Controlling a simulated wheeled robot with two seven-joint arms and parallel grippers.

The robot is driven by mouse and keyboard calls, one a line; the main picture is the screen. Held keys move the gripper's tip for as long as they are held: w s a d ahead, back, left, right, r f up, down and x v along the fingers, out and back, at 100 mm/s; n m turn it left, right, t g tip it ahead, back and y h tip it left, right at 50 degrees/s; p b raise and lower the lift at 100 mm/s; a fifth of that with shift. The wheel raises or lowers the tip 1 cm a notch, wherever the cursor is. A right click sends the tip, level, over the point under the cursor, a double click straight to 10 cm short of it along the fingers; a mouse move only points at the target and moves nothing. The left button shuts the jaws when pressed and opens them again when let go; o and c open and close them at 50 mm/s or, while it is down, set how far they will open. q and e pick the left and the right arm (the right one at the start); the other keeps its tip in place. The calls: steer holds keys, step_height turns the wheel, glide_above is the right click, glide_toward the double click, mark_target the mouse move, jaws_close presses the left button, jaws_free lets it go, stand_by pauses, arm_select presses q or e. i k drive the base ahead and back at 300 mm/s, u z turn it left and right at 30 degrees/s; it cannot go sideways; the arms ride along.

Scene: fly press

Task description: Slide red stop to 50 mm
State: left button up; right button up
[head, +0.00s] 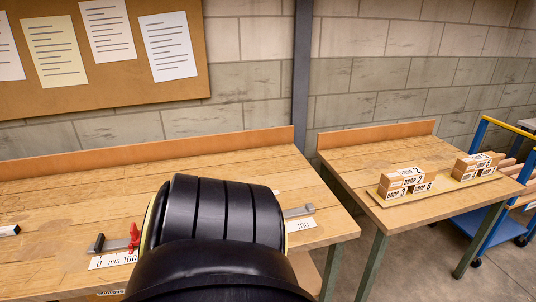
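The red stop (134,237) sits on a short grey rail (115,244) on the left workbench, in the head view. A dark block stands at the rail's left end. A white scale card (113,260) marked 0, mm and 100 lies in front of the rail. I see neither gripper's fingers.
A second scale card (301,224) marked 100 lies on the left workbench (60,190), right of the black part, with a grey bar end above it. Labelled wooden blocks (408,180) stand on the right bench (355,165). A blue trolley (487,225) is at far right.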

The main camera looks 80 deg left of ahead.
mark_target(135, 233)
steer(key=k, duration=0.1)
steer(key=u, duration=3.65)
